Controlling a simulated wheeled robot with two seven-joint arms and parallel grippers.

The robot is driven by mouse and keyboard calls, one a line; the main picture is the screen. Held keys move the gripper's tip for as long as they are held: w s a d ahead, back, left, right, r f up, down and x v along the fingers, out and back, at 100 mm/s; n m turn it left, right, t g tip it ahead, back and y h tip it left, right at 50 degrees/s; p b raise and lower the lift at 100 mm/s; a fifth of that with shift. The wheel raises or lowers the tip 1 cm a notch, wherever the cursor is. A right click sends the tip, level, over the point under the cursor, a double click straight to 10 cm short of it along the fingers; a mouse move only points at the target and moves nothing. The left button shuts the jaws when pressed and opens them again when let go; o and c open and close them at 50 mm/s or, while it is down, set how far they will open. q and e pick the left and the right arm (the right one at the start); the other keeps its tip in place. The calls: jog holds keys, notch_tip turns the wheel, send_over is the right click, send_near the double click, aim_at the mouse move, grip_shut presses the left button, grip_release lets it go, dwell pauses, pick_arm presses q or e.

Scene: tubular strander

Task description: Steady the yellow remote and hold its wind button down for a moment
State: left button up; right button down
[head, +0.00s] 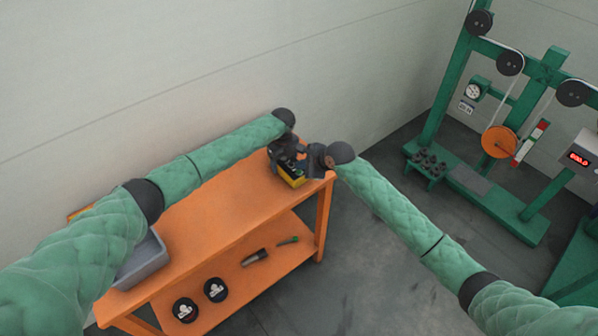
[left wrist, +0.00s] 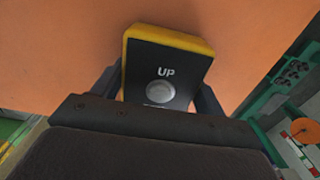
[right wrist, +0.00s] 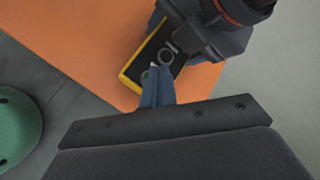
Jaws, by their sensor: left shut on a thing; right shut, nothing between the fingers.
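The yellow remote (head: 291,181), with a black face, is at the far right end of the orange bench. My left gripper (head: 284,153) is shut on the remote, a finger on each side. In the right wrist view my right gripper (right wrist: 155,76) is shut and empty, its fingertips over the remote's face beside a round grey button (right wrist: 166,57). Whether the fingertips touch a button, I cannot tell.
The orange bench (head: 215,212) has a grey bin (head: 145,262) at its near left end. Its lower shelf holds two black discs (head: 185,309) and small tools (head: 255,257). A green machine frame (head: 465,85) with pulleys stands right, across open floor.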

jog(key=shift+f, duration=0.2)
jog(key=shift+f, duration=0.2)
jog(key=shift+f, duration=0.4)
dwell(2.2)
jog(key=shift+r, duration=0.1)
dwell(1.1)
jog(key=shift+r, duration=0.7)
jog(key=shift+r, duration=0.1)
notch_tip(320, 180, up, 5)
jog(key=shift+f, duration=0.1)
dwell(0.4)
dwell(0.3)
